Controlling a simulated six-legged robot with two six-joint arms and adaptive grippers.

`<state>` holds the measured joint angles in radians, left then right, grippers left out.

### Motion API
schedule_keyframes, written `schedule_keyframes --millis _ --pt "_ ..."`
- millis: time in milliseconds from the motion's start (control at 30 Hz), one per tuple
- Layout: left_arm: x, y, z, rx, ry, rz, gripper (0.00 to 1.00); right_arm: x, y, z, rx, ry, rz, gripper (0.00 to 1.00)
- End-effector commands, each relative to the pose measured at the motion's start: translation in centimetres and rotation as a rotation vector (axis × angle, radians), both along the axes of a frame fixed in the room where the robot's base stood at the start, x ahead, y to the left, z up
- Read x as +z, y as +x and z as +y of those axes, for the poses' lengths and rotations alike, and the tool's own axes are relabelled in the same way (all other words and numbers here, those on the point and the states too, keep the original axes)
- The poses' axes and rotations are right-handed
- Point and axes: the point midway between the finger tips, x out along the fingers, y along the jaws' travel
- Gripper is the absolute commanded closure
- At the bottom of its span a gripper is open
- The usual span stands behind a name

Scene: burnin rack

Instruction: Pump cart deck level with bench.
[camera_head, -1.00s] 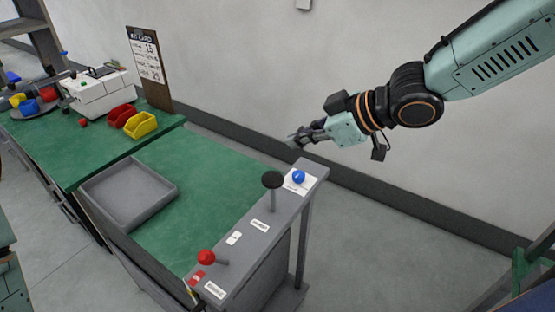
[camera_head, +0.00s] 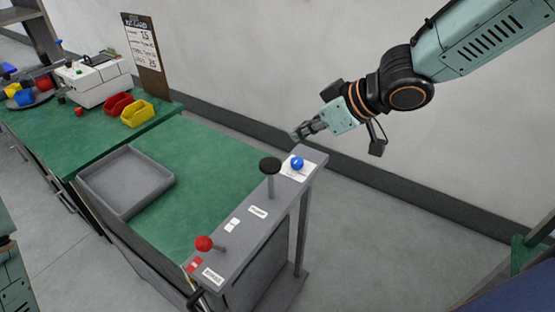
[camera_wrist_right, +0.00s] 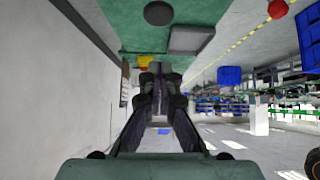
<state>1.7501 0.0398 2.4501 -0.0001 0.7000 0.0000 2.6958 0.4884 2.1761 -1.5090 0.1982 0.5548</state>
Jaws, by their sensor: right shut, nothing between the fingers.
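The cart has a green deck (camera_head: 218,168) that sits lower than the green bench top (camera_head: 62,148) beside it. On the cart's grey end panel (camera_head: 245,226) stand a black-knobbed lever (camera_head: 270,167), a red-knobbed lever (camera_head: 205,243) and a blue knob (camera_head: 297,163) on a white label. My right gripper (camera_head: 297,134) is in the air beyond the blue knob, apart from it, shut and empty. In the right wrist view its fingers (camera_wrist_right: 158,75) come together, with the black knob (camera_wrist_right: 158,13) and red knob (camera_wrist_right: 277,9) near the top. My left gripper is not in view.
A grey tray (camera_head: 82,181) lies on the deck's left side. Red (camera_head: 117,104) and yellow bins (camera_head: 138,114), a white machine (camera_head: 95,84) and a clipboard (camera_head: 142,42) stand on the bench. A wall runs behind. Floor is free right of the cart.

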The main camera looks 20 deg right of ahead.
Motion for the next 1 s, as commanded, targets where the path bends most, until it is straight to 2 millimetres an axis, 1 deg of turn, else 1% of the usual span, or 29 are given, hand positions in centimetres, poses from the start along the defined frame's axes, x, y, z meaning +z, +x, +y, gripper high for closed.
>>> schedule_keyframes --millis 33,100,267,533,600,733,833,1000 --pt "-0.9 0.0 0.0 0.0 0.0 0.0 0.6 -1.1 0.4 0.3 0.002 -0.006 0.002 1.0" --pt "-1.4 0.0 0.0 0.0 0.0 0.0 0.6 -1.8 0.9 0.7 0.002 -0.005 0.003 1.0" --pt "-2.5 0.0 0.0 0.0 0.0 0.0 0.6 -3.4 2.2 1.7 0.002 -0.004 0.002 1.0" --pt "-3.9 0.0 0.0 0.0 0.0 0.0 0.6 -6.6 4.8 3.9 0.004 -0.003 0.002 1.0" --pt "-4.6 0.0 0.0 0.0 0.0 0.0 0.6 -7.8 4.7 3.7 0.0 0.002 0.003 1.0" --pt "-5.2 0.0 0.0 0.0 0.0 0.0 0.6 -9.2 4.7 3.7 0.0 0.002 0.002 1.0" --pt "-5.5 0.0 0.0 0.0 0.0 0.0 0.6 -9.8 4.7 3.7 0.001 0.002 0.001 1.0" --pt "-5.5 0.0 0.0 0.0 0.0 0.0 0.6 -10.0 4.8 3.6 0.001 0.002 -0.001 1.0"
